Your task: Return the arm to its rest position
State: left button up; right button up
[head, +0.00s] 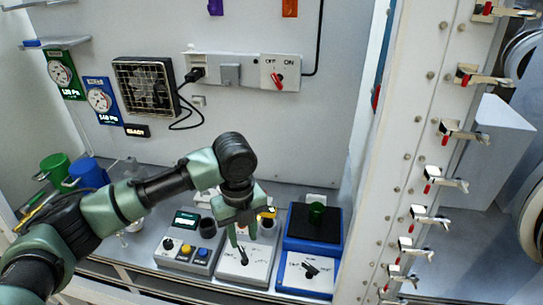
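My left arm comes in from the lower left and reaches over the bench. Its green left gripper (243,236) points down above the middle white device (236,274), near that device's black knob (243,257). The fingers look apart with nothing visible between them. I cannot tell whether a fingertip touches the device. My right gripper is not in view.
A grey device with buttons (186,255) stands left of the gripper. Green (55,165) and blue (88,174) containers sit behind my arm. A bolted frame with clamps (400,150) rises at right.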

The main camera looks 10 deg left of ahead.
pick_arm(q)
jog(key=s+d+f+n+t+h, duration=0.2)
jog(key=s+d+f+n+h, duration=0.2)
jog(key=s+d+f+n, duration=0.6)
jog(key=s+a+f+n+t+y, duration=0.2)
jog(key=s+a+f+n+y, duration=0.15)
jog(key=s+a+n, duration=1.2)
notch_tip(320, 180, down, 29)
jog(key=n+g+b, duration=0.1)
jog(key=g+b, duration=0.1)
jog(key=b, duration=0.2)
jog(key=s+a+f+b, duration=0.1)
jog(key=s+a+f, duration=0.1)
jog(key=s+f, duration=0.6)
jog(key=s+a+f+g+b, duration=0.1)
jog(key=s+a+f, duration=0.1)
jog(key=s+f, duration=0.6)
notch_tip(320, 180, down, 4)
jog(key=shift+s+r, duration=0.25)
jog(key=shift+s, duration=0.1)
